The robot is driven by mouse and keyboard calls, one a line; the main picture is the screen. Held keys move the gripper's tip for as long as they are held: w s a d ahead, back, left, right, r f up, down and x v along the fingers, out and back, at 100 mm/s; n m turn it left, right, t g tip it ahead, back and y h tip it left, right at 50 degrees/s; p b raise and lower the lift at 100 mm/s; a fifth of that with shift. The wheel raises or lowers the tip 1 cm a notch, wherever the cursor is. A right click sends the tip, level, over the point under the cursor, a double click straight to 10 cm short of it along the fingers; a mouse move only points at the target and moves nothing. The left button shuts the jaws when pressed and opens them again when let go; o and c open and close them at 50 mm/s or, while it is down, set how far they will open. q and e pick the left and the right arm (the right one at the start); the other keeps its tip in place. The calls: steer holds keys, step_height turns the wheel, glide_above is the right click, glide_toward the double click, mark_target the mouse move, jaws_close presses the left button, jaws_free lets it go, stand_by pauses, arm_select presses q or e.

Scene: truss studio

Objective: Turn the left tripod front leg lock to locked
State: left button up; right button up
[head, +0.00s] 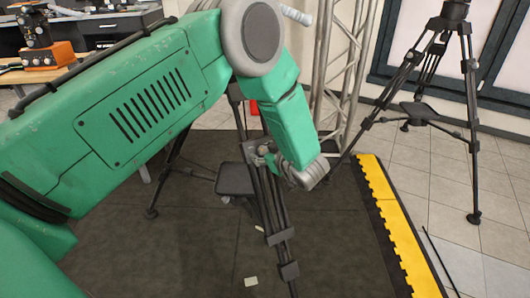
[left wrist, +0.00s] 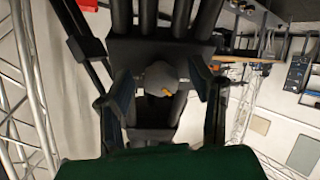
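The left tripod (head: 270,205) stands in the middle of the head view, its dark front leg with block-like clamps (head: 280,237) running down toward me. My green left arm reaches across to its upper part and partly hides it. In the left wrist view, a round grey knob with a small orange mark (left wrist: 160,78) sits on the dark leg hardware. My left gripper (left wrist: 160,86) is open, with one finger on each side of the knob and visible gaps beside it. I cannot tell the lock's setting. My right gripper is not in view.
A second tripod (head: 470,110) stands at the right on pale tiles. A yellow and black edge strip (head: 390,220) borders the dark mat (head: 190,250). A metal truss (head: 345,60) rises behind the left tripod. A desk with equipment is at the far left.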

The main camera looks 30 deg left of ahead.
arm_select(q)
jaws_close()
